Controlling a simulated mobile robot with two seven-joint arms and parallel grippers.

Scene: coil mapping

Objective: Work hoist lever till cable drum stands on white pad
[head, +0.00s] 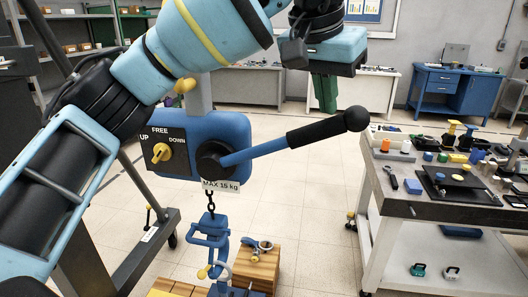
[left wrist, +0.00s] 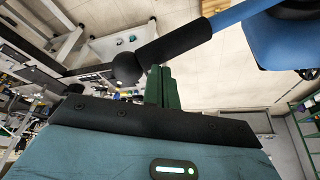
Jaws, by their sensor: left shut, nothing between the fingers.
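The blue hoist body (head: 232,130) hangs at the centre left of the head view, with a yellow selector knob (head: 161,152) among UP, FREE and DOWN; its setting is unclear. The hoist lever (head: 255,150) slopes up to the right and ends in a black grip (head: 318,130) with a ball. My left gripper (head: 326,108) has green fingers, shut and empty, pointing down just above the grip in the picture. In the left wrist view the fingers (left wrist: 159,72) are beside the ball end (left wrist: 127,68), seemingly apart. A chain carries a blue clamp (head: 210,232). I cannot identify the cable drum or white pad.
A cluttered workbench (head: 425,208) is on the right, and a blue cabinet (head: 450,90) at the back. A dark stand leg (head: 140,170) rises on the left. Floor between hoist and workbench is clear.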

